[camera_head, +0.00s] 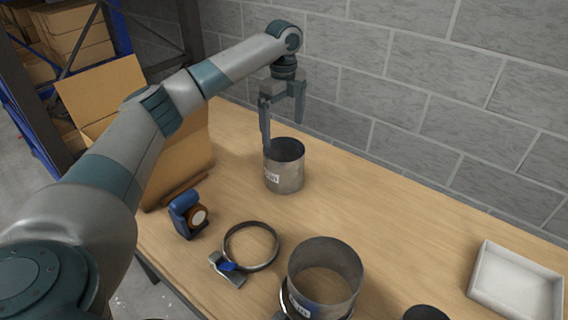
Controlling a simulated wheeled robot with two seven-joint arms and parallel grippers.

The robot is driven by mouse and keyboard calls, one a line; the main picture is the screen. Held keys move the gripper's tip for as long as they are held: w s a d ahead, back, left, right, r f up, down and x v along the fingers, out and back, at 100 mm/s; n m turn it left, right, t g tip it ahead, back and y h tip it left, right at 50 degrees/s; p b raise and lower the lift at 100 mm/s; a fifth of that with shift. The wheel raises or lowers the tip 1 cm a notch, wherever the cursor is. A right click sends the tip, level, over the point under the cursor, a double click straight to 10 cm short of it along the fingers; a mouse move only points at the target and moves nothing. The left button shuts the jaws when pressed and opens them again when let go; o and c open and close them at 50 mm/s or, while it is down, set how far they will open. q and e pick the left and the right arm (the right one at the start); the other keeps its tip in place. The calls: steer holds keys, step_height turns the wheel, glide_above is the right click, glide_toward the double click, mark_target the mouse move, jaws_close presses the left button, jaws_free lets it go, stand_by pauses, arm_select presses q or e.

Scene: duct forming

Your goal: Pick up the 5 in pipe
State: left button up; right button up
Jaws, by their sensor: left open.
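A short grey metal pipe (285,176) stands upright on the table below my left gripper. Its white label ends in "in"; the number cannot be read surely. My left gripper (283,134) points down with its fingers apart and nothing held. One finger overlaps the pipe's back left rim in the picture; I cannot tell whether it touches. A wider metal pipe (326,277) stands at the front, also with a label ending in "in". Which one is the 5 in pipe cannot be told from the labels. My right gripper is not in view.
A ring clamp (251,246) and a blue tape dispenser (188,215) lie left of the wide pipe. A dark round object (425,313) is cut off at the bottom. A white tray (516,283) is at right. An open cardboard box (110,101) stands left; a block wall runs behind.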

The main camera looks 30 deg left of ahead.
mark_target(284, 159)
arm_select(q)
steer(key=shift+f+p, duration=1)
steer(key=shift+f, duration=2.95)
step_height(284, 159, down, 4)
steer(key=p, duration=0.2)
steer(key=shift+w+p, duration=0.1)
steer(key=shift+p, duration=0.2)
steer(key=shift+f, duration=0.6)
steer(key=c, duration=0.8)
